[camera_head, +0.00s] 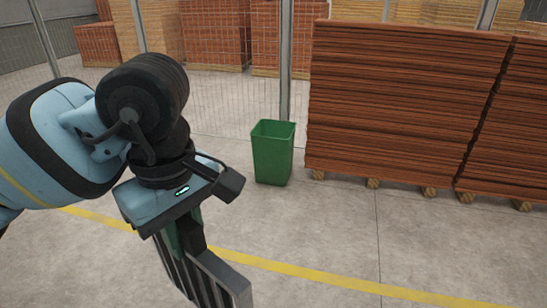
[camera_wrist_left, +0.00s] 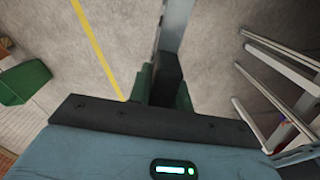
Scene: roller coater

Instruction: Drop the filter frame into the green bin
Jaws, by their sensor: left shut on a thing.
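The green bin (camera_head: 272,153) stands upright on the concrete floor in the head view, near the middle, and looks empty as far as its opening shows. It also shows at the left edge of the left wrist view (camera_wrist_left: 24,84). My left gripper (camera_head: 187,236) points down, left of and nearer than the bin. It is shut on the filter frame (camera_head: 222,274), a grey frame with dark upright slats that hangs below the fingers and runs out of the picture. In the left wrist view, the green fingers (camera_wrist_left: 166,84) clasp its dark edge. My right gripper is out of view.
Tall stacks of red-brown boards (camera_head: 400,100) on pallets stand right of the bin, close to it. A wire fence with a post (camera_head: 285,60) is behind it. A yellow floor line (camera_head: 300,271) crosses the open floor. Pale bars (camera_wrist_left: 285,55) show at right in the wrist view.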

